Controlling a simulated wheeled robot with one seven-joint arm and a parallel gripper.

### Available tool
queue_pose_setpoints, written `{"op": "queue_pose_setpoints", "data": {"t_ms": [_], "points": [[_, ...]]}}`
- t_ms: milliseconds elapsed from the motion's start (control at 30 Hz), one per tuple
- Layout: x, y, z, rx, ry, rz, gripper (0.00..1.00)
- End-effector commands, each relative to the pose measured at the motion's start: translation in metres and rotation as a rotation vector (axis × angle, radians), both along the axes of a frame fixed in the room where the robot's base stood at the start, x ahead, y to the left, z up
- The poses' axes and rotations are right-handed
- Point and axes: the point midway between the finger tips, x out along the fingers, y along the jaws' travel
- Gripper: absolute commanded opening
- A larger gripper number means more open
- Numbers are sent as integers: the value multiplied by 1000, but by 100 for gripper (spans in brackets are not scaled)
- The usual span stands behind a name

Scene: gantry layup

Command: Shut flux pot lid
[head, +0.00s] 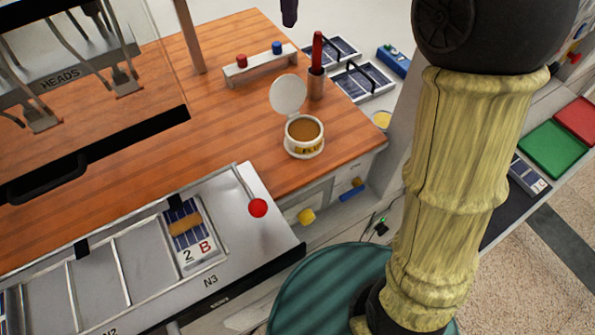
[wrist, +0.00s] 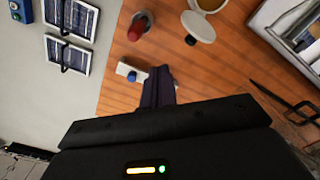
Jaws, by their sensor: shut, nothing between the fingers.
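The flux pot (head: 304,138) is a small white round pot with brown content, standing on the wooden bench top. Its round white lid (head: 288,94) stands open, tilted up at the pot's far side. The wrist view shows the lid (wrist: 198,27) at the top, with a dark knob, and part of the pot (wrist: 208,4) cut off by the frame edge. My gripper (wrist: 158,74) is shut and empty, apart from the lid and below it in the wrist picture. In the head view only the dark tip of my gripper (head: 289,18) shows at the top edge.
A cup with a red-handled tool (head: 317,55) stands close right of the lid. A pale bar with red and blue knobs (head: 258,62) lies behind. A clear-fronted hood (head: 85,70) is at left, a red-ball lever (head: 257,207) in front. Bench right of the pot is clear.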

Motion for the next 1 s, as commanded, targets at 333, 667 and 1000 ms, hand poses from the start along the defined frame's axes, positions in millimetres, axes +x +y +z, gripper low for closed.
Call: {"op": "queue_pose_setpoints", "data": {"t_ms": [333, 667, 1000], "points": [[-9, 28, 4, 4, 0, -446, 0], [-12, 38, 1, 9, -3, -718, 0], [-11, 36, -1, 9, -3, -723, 0]]}}
